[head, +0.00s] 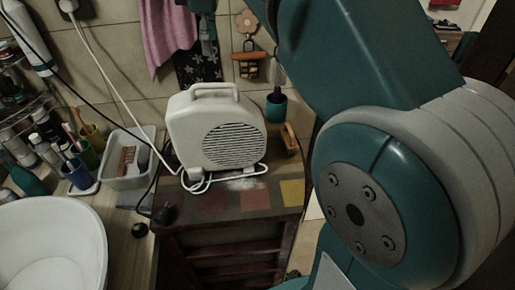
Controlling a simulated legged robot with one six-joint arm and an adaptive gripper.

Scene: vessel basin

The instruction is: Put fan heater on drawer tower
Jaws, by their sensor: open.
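The fan heater (222,132), a cream-white box with a top handle and a round front grille, stands upright on the drawer tower (215,225). The tower is dark wood with coloured patches on its top and drawer fronts below. The heater's white cord lies looped around its front base.
A teal cup (276,106) and a wooden-handled brush (290,139) stand close to the heater's right. At left are a clear bin (128,172), cups and bottles, and a white basin (50,245). Cords hang across the left. A pink towel (168,35) hangs behind.

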